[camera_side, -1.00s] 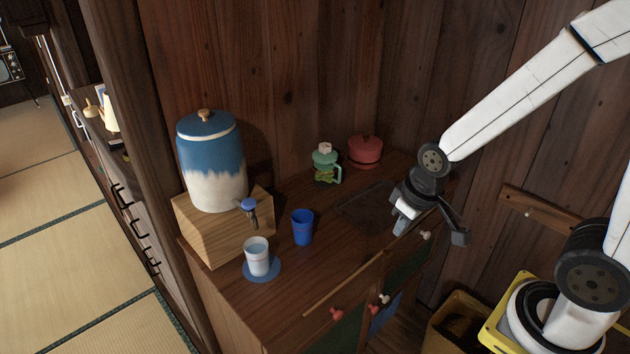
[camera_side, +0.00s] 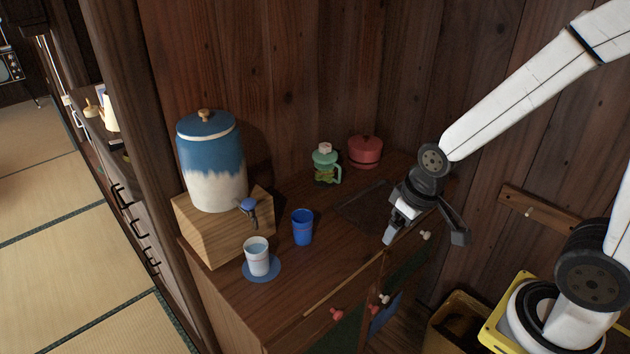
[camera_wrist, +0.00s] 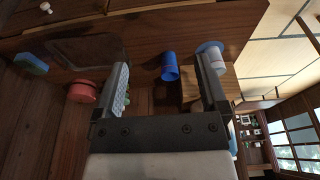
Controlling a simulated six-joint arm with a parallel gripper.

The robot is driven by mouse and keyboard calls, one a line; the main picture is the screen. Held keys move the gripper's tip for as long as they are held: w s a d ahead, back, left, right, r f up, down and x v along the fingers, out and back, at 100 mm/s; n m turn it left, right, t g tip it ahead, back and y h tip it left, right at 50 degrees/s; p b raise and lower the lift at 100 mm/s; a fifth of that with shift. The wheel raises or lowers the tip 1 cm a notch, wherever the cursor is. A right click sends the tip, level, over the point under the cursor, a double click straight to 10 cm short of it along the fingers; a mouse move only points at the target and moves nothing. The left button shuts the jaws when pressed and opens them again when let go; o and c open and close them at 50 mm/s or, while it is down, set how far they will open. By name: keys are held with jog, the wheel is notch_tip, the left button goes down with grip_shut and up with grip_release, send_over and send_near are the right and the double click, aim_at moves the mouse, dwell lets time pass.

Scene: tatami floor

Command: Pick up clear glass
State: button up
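A clear, whitish glass (camera_side: 258,258) stands upright on a round blue coaster (camera_side: 270,274) near the left front of the wooden cabinet top. In the wrist view the glass (camera_wrist: 217,64) shows at upper right, partly covered by my right-hand finger, with the coaster (camera_wrist: 206,46) at its base. My gripper (camera_side: 398,222) hangs over the right front part of the cabinet, well to the right of the glass. In the wrist view my gripper (camera_wrist: 163,62) has its fingers wide apart with nothing held between them.
A blue cup (camera_side: 302,227) stands between the glass and my gripper. A blue-and-white dispenser (camera_side: 212,165) with a tap sits on a wooden block (camera_side: 218,230) behind the glass. A green teapot (camera_side: 326,165) and a red pot (camera_side: 365,151) stand at the back.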

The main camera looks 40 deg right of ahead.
jog(key=shift+w, duration=0.1)
jog(key=m+y, duration=1.2)
jog(key=m, duration=0.9)
send_near(256, 249)
jog(key=s+a+r, duration=0.2)
jog(key=s+a, duration=0.1)
jog(key=shift+w+d+f+t+y, duration=0.1)
jog(key=shift+w+f+t+y, duration=0.25)
jog(key=shift+f+t+y, duration=0.25)
jog(key=shift+r, duration=0.1)
jog(key=shift+x, duration=1.3)
jog(key=shift+x, duration=2.55)
